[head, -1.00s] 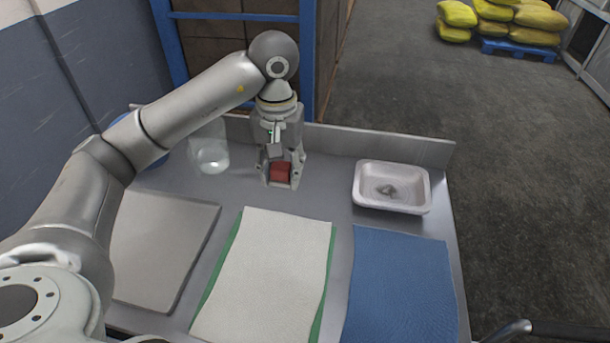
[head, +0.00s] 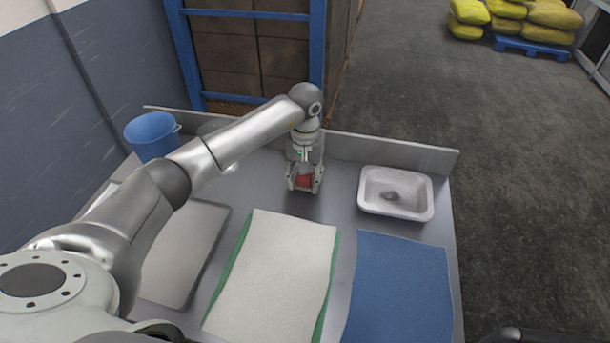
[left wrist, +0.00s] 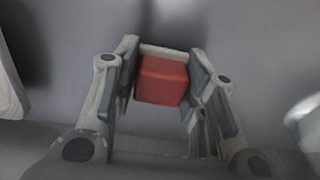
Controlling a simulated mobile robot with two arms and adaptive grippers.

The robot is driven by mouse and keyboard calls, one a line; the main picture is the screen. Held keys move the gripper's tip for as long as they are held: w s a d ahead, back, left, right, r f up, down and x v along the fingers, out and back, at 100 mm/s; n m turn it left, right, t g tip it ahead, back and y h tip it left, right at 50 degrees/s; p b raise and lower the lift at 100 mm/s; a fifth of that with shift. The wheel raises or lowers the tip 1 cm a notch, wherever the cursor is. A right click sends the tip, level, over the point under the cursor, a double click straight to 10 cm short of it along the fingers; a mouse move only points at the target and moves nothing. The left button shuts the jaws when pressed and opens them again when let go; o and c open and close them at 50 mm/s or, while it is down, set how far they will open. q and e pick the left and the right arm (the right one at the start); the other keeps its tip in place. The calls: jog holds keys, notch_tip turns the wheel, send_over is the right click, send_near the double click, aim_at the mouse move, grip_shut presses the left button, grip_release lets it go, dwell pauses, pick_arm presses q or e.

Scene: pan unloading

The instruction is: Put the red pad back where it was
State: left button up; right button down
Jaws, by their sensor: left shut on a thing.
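The red pad (head: 304,181) is a small red block between the fingers of my left gripper (head: 304,187), near the back of the grey metal table (head: 265,177). In the left wrist view the pad (left wrist: 162,80) sits between the two fingers of the left gripper (left wrist: 163,92), which is shut on it. From these views I cannot tell whether the pad touches the tabletop. My right gripper is not in view.
A white tray (head: 428,203) with a grey spot inside stands right of the gripper. A white cloth (head: 270,275) over a green one, a blue cloth (head: 400,290) and a grey board (head: 185,255) lie in front. A blue bucket (head: 152,135) stands at the back left.

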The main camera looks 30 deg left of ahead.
pick_arm(q)
jog(key=shift+f, duration=0.35)
jog(key=shift+f, duration=0.1)
jog(key=o, duration=1)
jog(key=shift+o, duration=0.2)
